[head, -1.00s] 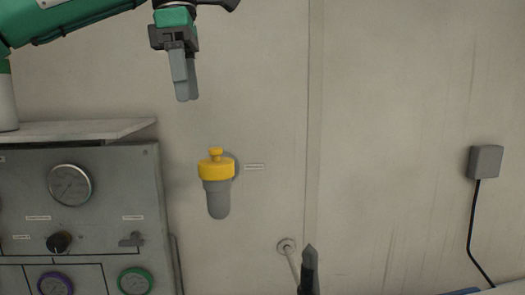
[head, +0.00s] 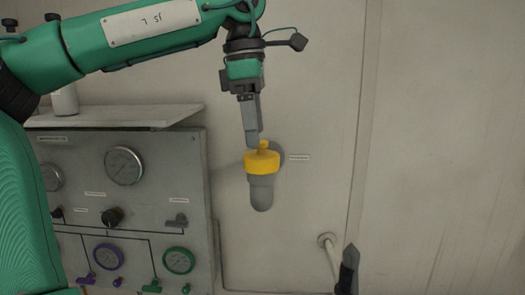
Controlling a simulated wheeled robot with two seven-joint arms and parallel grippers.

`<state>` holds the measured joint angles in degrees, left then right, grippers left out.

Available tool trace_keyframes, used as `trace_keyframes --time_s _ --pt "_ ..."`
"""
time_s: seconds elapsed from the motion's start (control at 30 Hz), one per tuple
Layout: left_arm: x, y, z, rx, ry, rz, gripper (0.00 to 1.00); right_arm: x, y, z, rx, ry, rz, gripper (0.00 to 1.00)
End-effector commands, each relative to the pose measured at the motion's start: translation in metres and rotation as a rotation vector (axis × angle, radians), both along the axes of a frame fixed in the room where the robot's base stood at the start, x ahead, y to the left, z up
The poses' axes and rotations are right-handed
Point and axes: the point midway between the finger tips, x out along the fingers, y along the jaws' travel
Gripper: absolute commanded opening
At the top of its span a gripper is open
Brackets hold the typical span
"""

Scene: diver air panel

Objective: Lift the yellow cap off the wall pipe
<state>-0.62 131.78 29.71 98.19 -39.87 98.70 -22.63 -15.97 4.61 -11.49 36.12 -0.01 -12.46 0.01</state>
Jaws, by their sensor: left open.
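The yellow cap (head: 262,162), with a small knob on top, sits on the upper end of the grey wall pipe (head: 261,192). My left gripper (head: 252,142) points down from above, its fingertips at the height of the knob and overlapping it slightly at its left. The fingers are seen nearly edge-on, so the gap between them is hidden; the gripper is open. Whether a finger touches the knob cannot be told. A dark pointed tip (head: 350,256) at the bottom, probably part of my right gripper, shows too little to tell its state.
A grey gauge panel (head: 150,160) stands left of the pipe, with a shelf (head: 140,118) on top and a white bottle on it. A small label (head: 299,157) is right of the cap. A round wall fitting (head: 327,240) is lower right. The wall to the right is clear.

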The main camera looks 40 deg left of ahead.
Motion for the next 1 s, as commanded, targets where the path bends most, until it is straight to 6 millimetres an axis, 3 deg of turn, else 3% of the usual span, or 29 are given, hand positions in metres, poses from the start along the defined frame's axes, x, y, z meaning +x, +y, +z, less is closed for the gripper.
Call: trace_keyframes --time_s 0.2,0.33,0.67,0.9,1.0 --pt "0.006 -0.007 -0.02 -0.001 0.005 -0.004 0.83 -0.025 -0.001 0.023 -0.003 0.032 0.0 0.36" --pt "0.008 -0.008 -0.038 -0.002 0.004 -0.001 0.83 -0.04 -0.002 0.028 -0.004 0.051 -0.001 0.36" --pt "0.008 -0.008 -0.047 -0.001 0.001 -0.001 0.83 -0.023 -0.001 0.029 -0.003 0.031 -0.001 0.36" --pt "0.008 -0.008 -0.046 -0.001 0.001 -0.001 0.37 -0.021 -0.001 0.029 -0.003 0.028 -0.001 0.36" --pt "0.008 -0.008 -0.046 -0.001 0.001 -0.001 0.37 -0.022 -0.001 0.029 -0.002 0.029 -0.001 0.36"
